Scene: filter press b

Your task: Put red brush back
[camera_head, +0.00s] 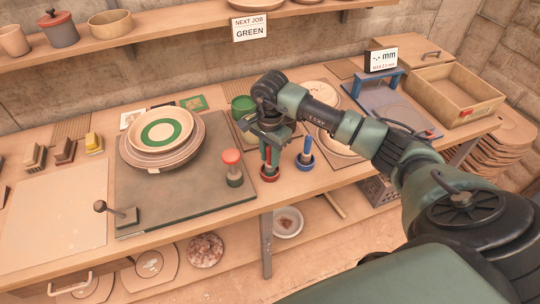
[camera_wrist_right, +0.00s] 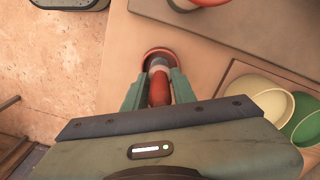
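The red brush (camera_head: 268,157) is upright between the fingers of my right gripper (camera_head: 271,150). The small red cup (camera_head: 269,174) is directly below it at the table's front edge. In the right wrist view the brush (camera_wrist_right: 159,88) lies between the two fingers (camera_wrist_right: 159,82), which appear to touch its sides, and its far end meets the red cup (camera_wrist_right: 158,51). Whether the brush rests on the cup's bottom is hidden. A blue brush (camera_head: 307,146) stands in a blue cup (camera_head: 305,162) just to the right. My left gripper is not in view.
A red-topped stamp (camera_head: 232,167) stands to the left on the grey board (camera_head: 190,193), near a plate with a green ring (camera_head: 161,132). A green pot (camera_head: 243,105) stands behind my gripper. A blue gauge stand (camera_head: 375,82) and wooden tray (camera_head: 452,97) are to the right.

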